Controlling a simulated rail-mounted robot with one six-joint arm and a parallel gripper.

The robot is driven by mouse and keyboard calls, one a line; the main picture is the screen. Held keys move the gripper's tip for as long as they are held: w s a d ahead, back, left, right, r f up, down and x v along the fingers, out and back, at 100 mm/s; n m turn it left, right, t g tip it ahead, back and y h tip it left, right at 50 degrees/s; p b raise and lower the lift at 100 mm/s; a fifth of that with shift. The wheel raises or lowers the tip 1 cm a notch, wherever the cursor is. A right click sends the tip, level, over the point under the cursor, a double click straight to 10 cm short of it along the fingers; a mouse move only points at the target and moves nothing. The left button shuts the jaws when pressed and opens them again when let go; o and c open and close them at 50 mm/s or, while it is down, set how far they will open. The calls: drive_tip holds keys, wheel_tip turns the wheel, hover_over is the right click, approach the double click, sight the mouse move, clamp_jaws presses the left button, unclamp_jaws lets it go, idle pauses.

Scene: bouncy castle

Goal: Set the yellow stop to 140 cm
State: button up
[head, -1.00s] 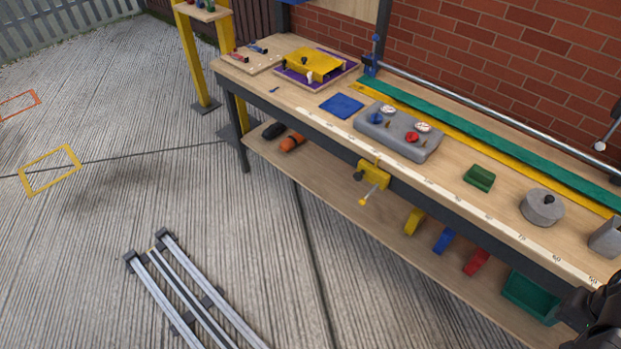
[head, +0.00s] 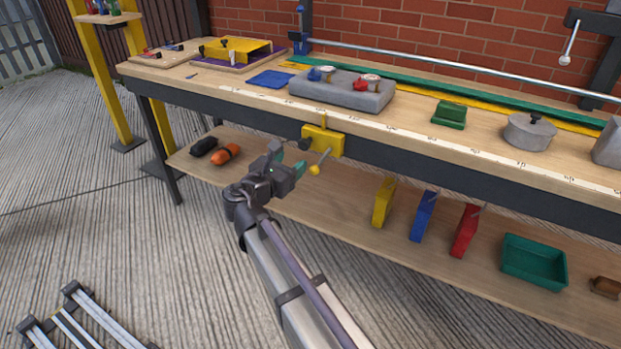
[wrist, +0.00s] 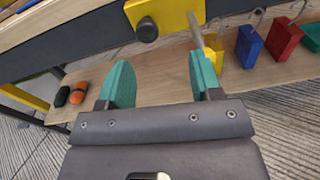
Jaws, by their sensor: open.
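The yellow stop (head: 322,140) is clamped on the bench's front edge, with a dark knob (head: 304,144) on its left and a rod ending in a yellow ball (head: 314,169) hanging in front. A thin yellow pointer rises from it to the scale strip (head: 405,131); its reading is too small to tell. My gripper (head: 288,160) is open and empty, just left of and in front of the stop. In the wrist view the green-padded fingers of my gripper (wrist: 160,82) point at the stop (wrist: 165,14), apart from its knob (wrist: 147,29), with the rod close to the right finger.
The workbench (head: 480,165) carries a grey block with gauges (head: 342,90), a green block (head: 449,114) and a grey round weight (head: 529,131). The lower shelf holds coloured blocks, a green bin (head: 534,261) and an orange tool (head: 226,154).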

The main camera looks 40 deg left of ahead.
sight(302, 145)
drive_tip(key=shift+n+t+y, duration=0.3)
drive_tip(key=shift+n, duration=0.4)
drive_tip(key=w+a, duration=0.1)
drive_tip(key=w, duration=0.2)
drive_tip(key=w+a, duration=0.1)
drive_tip(key=w, duration=0.3)
drive_tip(key=w+a, duration=0.1)
drive_tip(key=w, duration=0.2)
drive_tip(key=shift+w+f, duration=0.25)
drive_tip(key=shift+f, duration=0.15)
drive_tip(key=shift+c, duration=0.2)
clamp_jaws()
